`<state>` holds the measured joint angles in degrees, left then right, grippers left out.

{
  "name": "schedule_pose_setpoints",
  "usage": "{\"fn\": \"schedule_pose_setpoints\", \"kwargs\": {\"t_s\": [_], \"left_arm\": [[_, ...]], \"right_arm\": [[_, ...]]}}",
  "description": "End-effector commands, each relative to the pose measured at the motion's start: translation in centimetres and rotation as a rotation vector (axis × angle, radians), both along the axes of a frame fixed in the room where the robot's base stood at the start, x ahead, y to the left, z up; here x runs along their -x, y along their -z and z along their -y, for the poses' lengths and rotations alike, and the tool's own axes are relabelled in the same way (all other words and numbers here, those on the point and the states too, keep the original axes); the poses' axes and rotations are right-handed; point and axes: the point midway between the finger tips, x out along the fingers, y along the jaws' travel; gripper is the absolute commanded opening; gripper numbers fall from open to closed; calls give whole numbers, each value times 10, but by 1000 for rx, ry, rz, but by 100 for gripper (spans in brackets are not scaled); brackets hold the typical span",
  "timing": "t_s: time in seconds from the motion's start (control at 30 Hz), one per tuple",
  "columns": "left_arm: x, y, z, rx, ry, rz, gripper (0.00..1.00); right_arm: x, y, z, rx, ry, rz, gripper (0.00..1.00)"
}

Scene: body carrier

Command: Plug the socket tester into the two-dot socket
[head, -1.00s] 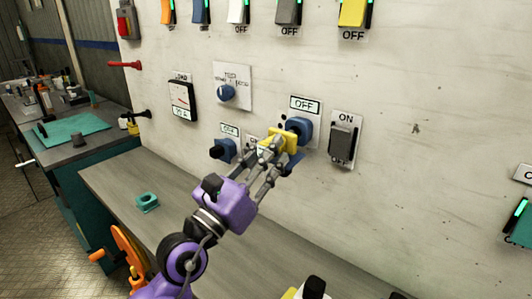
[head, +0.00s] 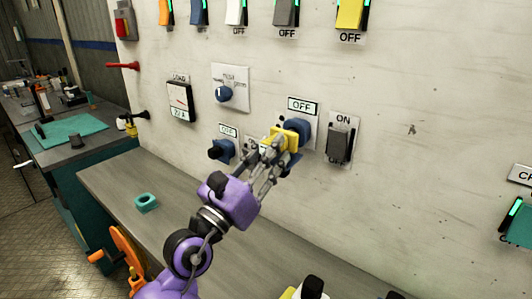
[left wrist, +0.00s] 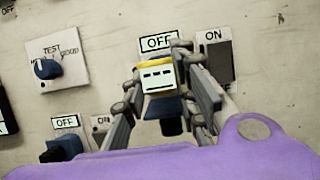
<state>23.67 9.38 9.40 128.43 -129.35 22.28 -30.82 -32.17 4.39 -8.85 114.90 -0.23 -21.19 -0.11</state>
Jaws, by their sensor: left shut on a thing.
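The yellow socket tester (head: 290,136) is at the wall, in front of a blue socket (head: 299,127) under an OFF label. My left gripper (head: 277,142) is shut on the tester, its fingers on either side of it. In the left wrist view the tester (left wrist: 158,77) shows a yellow top and a pale face with dark slots, between the fingers (left wrist: 160,85). Gripper and tester hide much of the socket, so its dots and how deep the tester sits cannot be made out.
Another blue socket (head: 222,150) with an OFF label is to the left. A grey switch (head: 339,145) marked ON is close on the right. A blue knob (head: 224,93) and a load meter (head: 180,101) are on the wall. A teal block (head: 147,202) lies on the bench (head: 112,182).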

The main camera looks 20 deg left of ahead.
Motion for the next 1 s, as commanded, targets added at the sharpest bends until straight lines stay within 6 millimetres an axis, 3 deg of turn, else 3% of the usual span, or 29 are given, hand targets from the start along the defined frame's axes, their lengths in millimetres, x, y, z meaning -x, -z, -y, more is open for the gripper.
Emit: {"fn": "schedule_pose_setpoints", "kwargs": {"t_s": [1.0], "left_arm": [[-24, -1, 9, 1, 0, 1, 0]], "right_arm": [[-1, -5, 0, 0, 1, 5, 0]]}}
